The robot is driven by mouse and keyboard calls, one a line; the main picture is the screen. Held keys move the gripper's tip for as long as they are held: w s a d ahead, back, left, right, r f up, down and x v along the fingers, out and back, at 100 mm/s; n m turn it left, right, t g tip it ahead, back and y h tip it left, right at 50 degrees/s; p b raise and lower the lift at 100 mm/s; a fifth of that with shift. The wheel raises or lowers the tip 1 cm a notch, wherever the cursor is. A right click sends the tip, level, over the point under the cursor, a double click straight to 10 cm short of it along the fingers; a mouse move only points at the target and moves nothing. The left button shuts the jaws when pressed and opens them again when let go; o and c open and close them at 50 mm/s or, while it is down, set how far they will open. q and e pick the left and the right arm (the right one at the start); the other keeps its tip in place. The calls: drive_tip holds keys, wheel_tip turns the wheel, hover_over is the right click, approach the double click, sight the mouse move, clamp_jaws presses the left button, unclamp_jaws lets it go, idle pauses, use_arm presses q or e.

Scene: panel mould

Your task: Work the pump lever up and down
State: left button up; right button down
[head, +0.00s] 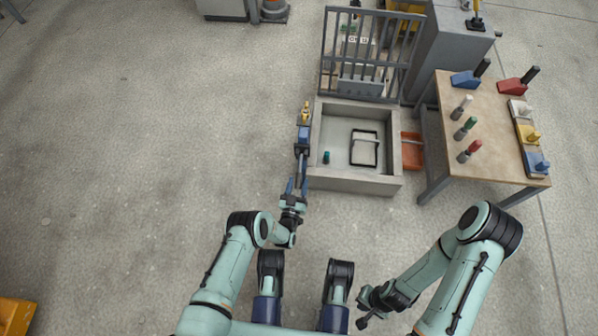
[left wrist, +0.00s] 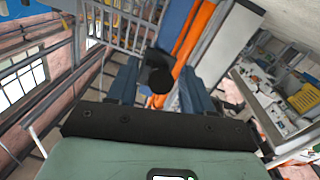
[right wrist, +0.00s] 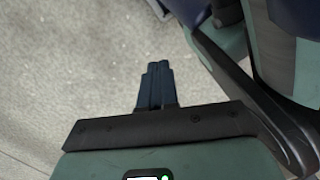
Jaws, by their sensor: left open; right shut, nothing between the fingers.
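The pump (head: 304,134), a small blue body with a yellow top, stands at the left wall of the grey mould box. Its thin grey lever (head: 300,168) points from the body toward me. My left gripper (head: 296,186) is at the lever's near end with its fingers apart. In the left wrist view a round black knob (left wrist: 160,80), apparently the lever's end, shows between the open fingers (left wrist: 157,92); I cannot tell whether they touch it. My right gripper (head: 363,323) is shut and empty, low over the floor, also seen in the right wrist view (right wrist: 157,85).
The mould box (head: 353,183) holds a black-framed pale panel (head: 364,148) and a small teal item (head: 326,157). A barred grate (head: 365,92) stands behind it. A wooden table (head: 490,120) with several coloured tools is at right.

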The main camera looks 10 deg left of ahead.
use_arm(q)
drive_tip(key=shift+w, duration=0.3)
use_arm(e)
drive_tip(key=shift+w, duration=0.35)
